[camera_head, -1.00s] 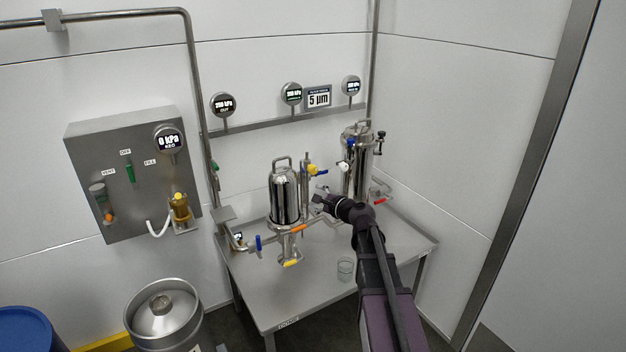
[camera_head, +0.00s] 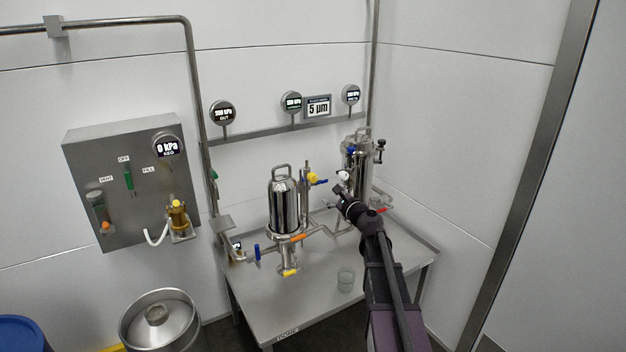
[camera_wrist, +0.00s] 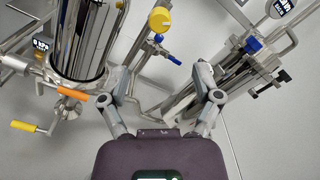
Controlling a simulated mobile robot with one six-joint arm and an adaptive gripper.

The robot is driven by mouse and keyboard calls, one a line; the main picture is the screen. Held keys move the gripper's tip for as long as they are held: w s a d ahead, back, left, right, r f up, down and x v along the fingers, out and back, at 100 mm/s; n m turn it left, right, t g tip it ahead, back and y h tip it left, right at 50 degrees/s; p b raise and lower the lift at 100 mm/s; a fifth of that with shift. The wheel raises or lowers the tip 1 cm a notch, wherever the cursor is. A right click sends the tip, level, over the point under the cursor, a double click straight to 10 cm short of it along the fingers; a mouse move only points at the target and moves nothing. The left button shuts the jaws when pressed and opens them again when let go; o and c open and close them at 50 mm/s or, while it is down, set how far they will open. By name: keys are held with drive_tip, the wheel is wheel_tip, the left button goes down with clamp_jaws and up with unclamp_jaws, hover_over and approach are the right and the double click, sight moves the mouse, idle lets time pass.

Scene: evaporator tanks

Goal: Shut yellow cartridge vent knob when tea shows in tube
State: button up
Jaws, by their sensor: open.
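The yellow vent knob (camera_head: 313,179) sits at the upper right of the left steel cartridge housing (camera_head: 284,203), on a thin upright pipe.
A blue-handled valve (camera_wrist: 173,60) is just below the yellow knob. The table's front is mostly clear.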

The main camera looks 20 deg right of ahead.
sight(314, 179)
drive_tip(key=x, duration=1.3)
clamp_jaws()
